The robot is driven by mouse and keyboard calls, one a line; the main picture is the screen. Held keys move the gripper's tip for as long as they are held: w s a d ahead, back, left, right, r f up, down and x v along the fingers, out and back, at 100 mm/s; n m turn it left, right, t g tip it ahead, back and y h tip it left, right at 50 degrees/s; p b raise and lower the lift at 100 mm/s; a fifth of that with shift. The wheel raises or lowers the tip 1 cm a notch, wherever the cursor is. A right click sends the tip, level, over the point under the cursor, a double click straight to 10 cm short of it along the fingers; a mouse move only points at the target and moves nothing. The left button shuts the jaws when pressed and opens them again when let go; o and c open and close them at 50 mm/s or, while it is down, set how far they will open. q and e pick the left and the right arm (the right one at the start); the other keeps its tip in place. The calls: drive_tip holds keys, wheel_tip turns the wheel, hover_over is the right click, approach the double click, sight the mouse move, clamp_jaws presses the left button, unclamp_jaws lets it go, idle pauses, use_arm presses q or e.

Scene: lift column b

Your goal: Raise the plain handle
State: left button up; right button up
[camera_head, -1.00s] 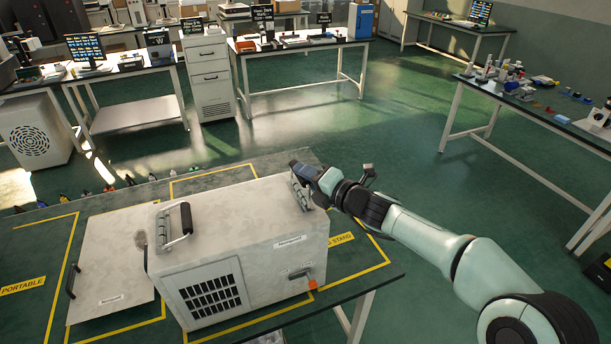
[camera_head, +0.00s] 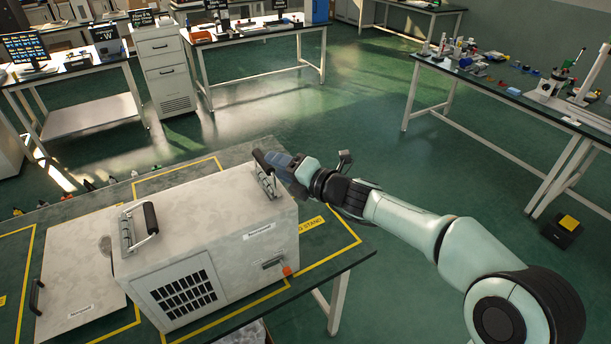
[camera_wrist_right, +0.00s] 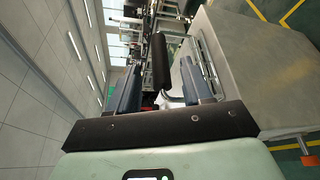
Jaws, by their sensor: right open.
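A pale grey metal case (camera_head: 205,210) stands on the green bench. A handle with a metal bracket and black grip (camera_head: 151,217) is on its left part, grip raised above the lid. A second handle (camera_head: 266,178) is at the lid's right end, partly hidden by my right gripper (camera_head: 284,164). In the right wrist view its black grip (camera_wrist_right: 161,62) stands between the two open fingers of my right gripper (camera_wrist_right: 160,75), with gaps to the fingers. I cannot tell from markings which handle is the plain one. My left gripper is out of view.
A flat grey panel with its own black handle (camera_head: 36,297) lies left of the case. Yellow tape (camera_head: 320,263) marks the bench (camera_head: 345,260). Other benches stand behind, with open floor between.

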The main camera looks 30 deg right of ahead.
drive_tip(key=v, duration=1)
